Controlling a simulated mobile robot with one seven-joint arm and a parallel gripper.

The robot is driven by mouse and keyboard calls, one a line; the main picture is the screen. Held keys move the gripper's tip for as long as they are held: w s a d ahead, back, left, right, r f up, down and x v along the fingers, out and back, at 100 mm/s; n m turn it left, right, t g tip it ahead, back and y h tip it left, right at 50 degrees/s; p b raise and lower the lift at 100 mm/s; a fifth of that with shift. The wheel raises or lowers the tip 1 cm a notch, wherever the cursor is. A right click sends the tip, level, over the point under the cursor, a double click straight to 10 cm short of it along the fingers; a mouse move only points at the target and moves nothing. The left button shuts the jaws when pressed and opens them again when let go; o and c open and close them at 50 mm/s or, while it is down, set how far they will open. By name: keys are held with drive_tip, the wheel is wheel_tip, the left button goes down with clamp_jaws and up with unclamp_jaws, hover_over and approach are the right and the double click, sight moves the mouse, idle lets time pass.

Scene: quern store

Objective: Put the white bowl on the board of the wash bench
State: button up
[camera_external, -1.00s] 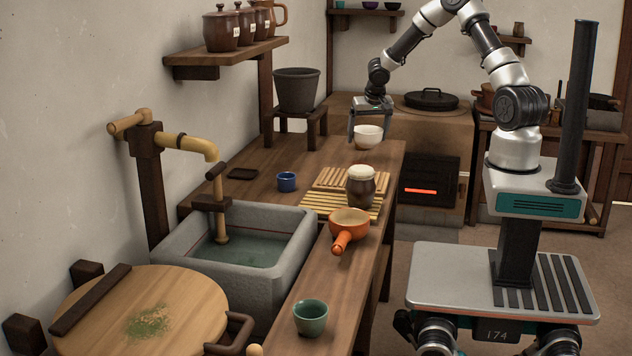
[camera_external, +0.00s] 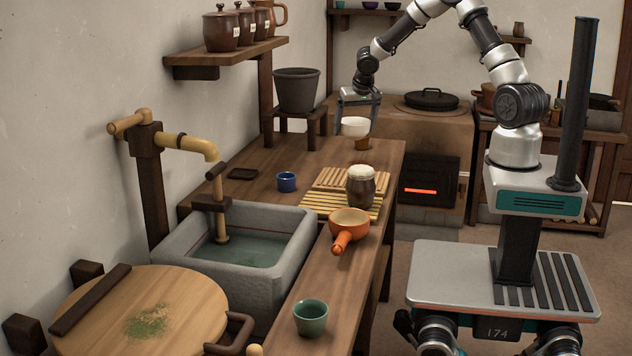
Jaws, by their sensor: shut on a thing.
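The white bowl (camera_external: 355,127) is held upright, a little above the far end of the wash bench (camera_external: 285,325). My gripper (camera_external: 357,121) is shut on it, with a finger at either side. Two slatted pieces lie side by side mid-bench: a light brown wooden board (camera_external: 350,178) and a yellow slatted mat (camera_external: 325,203). Both are nearer the camera than the bowl. A dark jar with a pale top (camera_external: 361,188) stands at their right edge and hides part of them.
A small brown cup (camera_external: 362,143) stands just below the bowl. A blue cup (camera_external: 286,182), dark small tray (camera_external: 243,174), orange pan (camera_external: 348,224) and green cup (camera_external: 310,318) are on the bench. A grey bucket (camera_external: 296,90) on a stand is left of my gripper.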

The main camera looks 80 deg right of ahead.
drive_tip(key=w+a+n+t+y+b, duration=0.15)
drive_tip(key=w+a, duration=0.35)
drive_tip(key=a, duration=0.6)
drive_tip(key=w+a+n, duration=0.3)
drive_tip(key=w+a, duration=0.2)
drive_tip(key=a, duration=0.7)
drive_tip(key=a+n+y, duration=0.1)
drive_tip(key=a+n, duration=0.3)
drive_tip(key=a, duration=1.7)
drive_tip(key=s+a+n+y+b, duration=0.1)
drive_tip(key=s+a+n, duration=0.2)
drive_tip(key=s+a, duration=0.55)
drive_tip(key=s+a+n+y, duration=0.1)
drive_tip(key=s+a+n, duration=0.15)
drive_tip(key=a, duration=1.15)
drive_tip(key=s+a+n+y+b, duration=0.1)
drive_tip(key=s+a+n, duration=0.1)
drive_tip(key=s+a, duration=0.65)
drive_tip(key=a+f, duration=0.1)
drive_tip(key=f, duration=0.1)
drive_tip(key=w+a+f+b, duration=0.1)
drive_tip(key=f, duration=0.2)
drive_tip(key=shift+w+a+f, duration=0.3)
drive_tip(key=shift+a, duration=0.1)
drive_tip(key=shift+f+b, duration=0.65)
drive_tip(key=shift+f, duration=1.35)
